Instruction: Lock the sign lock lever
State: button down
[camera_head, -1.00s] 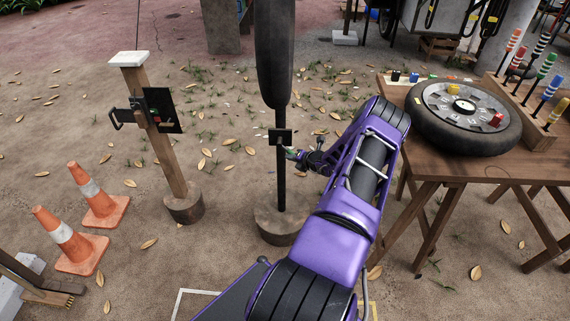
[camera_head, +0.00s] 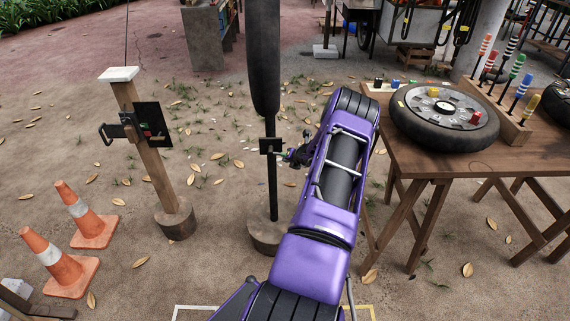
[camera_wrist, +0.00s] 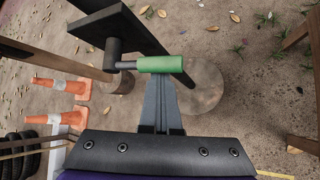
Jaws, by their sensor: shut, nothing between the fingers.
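The sign is a tall dark panel (camera_head: 263,60) on a thin black pole. Its lock is a small dark plate (camera_head: 270,146) partway up the pole; it also shows as a dark block in the wrist view (camera_wrist: 110,32). The lever is a short dark rod with a green grip (camera_wrist: 160,64), sticking out sideways from the block. My gripper (camera_wrist: 162,84) is shut and empty, its fingertips right at the green grip's lower edge in the wrist view. Whether they touch it I cannot tell. In the head view my gripper (camera_head: 294,155) is just right of the lock.
A wooden post (camera_head: 150,165) with a black panel and handle stands left, beside two traffic cones (camera_head: 85,218). A wooden table (camera_head: 450,160) carrying a wheel (camera_head: 444,114) and coloured pegs stands right. Leaf-strewn ground lies open behind the pole.

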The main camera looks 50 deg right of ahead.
jog(key=shift+d+r, duration=0.15)
jog(key=shift+r, duration=0.45)
jog(key=shift+w+r, duration=0.1)
jog(key=shift+r, duration=0.1)
notch_tip(320, 180, down, 4)
jog(key=s+b, duration=0.1)
jog(key=b, duration=0.1)
jog(key=s+a+r+p, duration=0.1)
jog(key=s+a+r, duration=0.3)
jog(key=r, duration=0.3)
jog(key=shift+a, duration=0.9)
